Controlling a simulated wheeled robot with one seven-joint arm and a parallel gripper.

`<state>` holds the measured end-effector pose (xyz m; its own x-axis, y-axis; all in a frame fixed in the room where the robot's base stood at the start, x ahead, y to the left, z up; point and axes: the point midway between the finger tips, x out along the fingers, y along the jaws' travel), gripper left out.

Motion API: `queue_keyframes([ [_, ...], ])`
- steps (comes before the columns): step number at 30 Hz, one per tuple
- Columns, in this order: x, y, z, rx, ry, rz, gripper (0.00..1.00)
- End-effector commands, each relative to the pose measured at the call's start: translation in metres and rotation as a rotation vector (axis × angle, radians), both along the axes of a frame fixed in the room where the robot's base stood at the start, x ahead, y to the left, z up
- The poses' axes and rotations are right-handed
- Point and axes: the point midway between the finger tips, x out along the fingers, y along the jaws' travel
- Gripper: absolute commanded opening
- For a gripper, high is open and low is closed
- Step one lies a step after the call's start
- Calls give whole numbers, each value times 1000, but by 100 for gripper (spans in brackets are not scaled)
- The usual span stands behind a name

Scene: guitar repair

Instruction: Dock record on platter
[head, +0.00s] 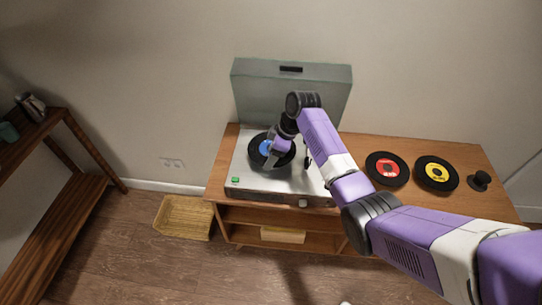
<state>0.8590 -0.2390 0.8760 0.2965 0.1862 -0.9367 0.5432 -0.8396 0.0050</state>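A black record with a blue label (259,151) is at the turntable (240,170), over its platter area. The turntable is silver with its grey lid (250,80) standing open behind. My gripper (271,161) is at the right part of this record, pointing down, and partly covers it. I cannot tell whether its fingers hold the record's edge or whether the record lies flat on the platter. The platter itself is hidden under the record and my gripper.
On the wooden cabinet (352,149), right of the turntable, lie a red-label record (387,169) and a yellow-label record (436,174). A small black object (479,181) stands at the right end. A woven basket (183,217) is on the floor. A wooden shelf (75,200) stands left.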

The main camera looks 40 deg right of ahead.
Motion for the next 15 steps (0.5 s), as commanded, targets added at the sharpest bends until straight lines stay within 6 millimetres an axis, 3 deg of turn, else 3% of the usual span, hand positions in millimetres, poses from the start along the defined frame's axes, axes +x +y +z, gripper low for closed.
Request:
queue_keyframes([
  [15,0,0,-5,0,0,0,12],
])
